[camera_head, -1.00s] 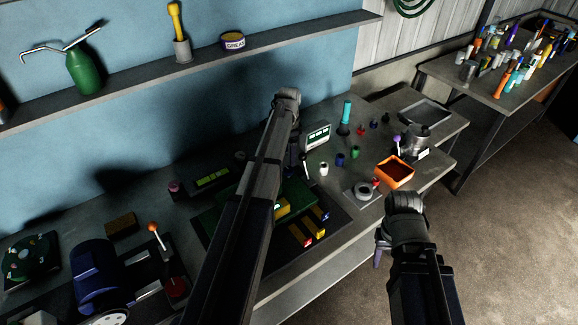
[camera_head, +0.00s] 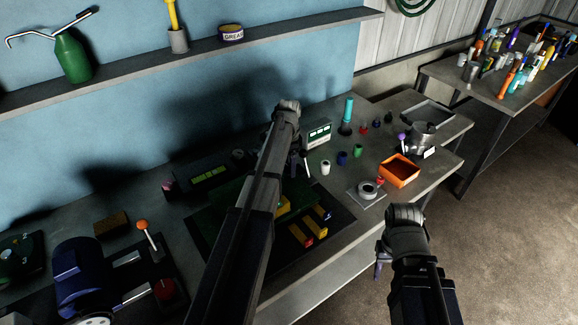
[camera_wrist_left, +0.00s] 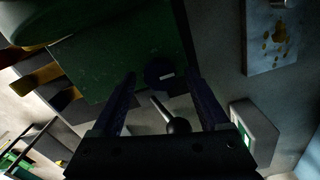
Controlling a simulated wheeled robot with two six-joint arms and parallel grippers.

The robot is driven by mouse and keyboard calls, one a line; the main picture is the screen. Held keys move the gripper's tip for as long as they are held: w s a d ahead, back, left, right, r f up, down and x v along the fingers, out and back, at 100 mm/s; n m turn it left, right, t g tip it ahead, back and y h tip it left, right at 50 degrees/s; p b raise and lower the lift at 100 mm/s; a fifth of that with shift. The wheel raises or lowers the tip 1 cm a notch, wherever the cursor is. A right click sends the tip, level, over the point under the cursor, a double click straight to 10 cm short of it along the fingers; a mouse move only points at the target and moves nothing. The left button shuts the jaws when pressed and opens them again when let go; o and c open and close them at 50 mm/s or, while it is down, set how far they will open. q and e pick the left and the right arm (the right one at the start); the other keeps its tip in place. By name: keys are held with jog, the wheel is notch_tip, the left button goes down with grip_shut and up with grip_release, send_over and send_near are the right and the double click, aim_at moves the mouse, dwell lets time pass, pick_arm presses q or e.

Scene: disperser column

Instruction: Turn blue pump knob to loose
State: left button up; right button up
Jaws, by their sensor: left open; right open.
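My left gripper (camera_head: 301,166) points down over the bench in the head view, partly hidden behind its own arm. In the left wrist view its two open fingers (camera_wrist_left: 163,88) stand on either side of a dark round knob (camera_wrist_left: 160,74) with a white mark. The knob looks dark blue and sits at the edge of a green panel (camera_wrist_left: 110,50); I cannot tell whether the fingers touch it. In the head view my arm hides this knob. A blue pump-like body (camera_head: 82,277) lies at the lower left. My right gripper (camera_head: 381,262) hangs open and empty in front of the bench.
A lever with a dark ball (camera_wrist_left: 178,125) stands close to the left gripper. A white display box (camera_head: 319,133), small coloured pegs, an orange tray (camera_head: 399,171) and a grey ring (camera_head: 367,190) are on the bench to the right. An orange-tipped lever (camera_head: 143,226) stands left.

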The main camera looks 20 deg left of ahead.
pick_arm(q)
grip_shut()
dwell(0.5)
jog(key=n, duration=1.2)
jog(key=shift+a, duration=0.1)
jog(key=n, duration=0.5)
jog(key=shift+n, duration=0.4)
jog(key=n, duration=0.5)
jog(key=shift+n, duration=0.7)
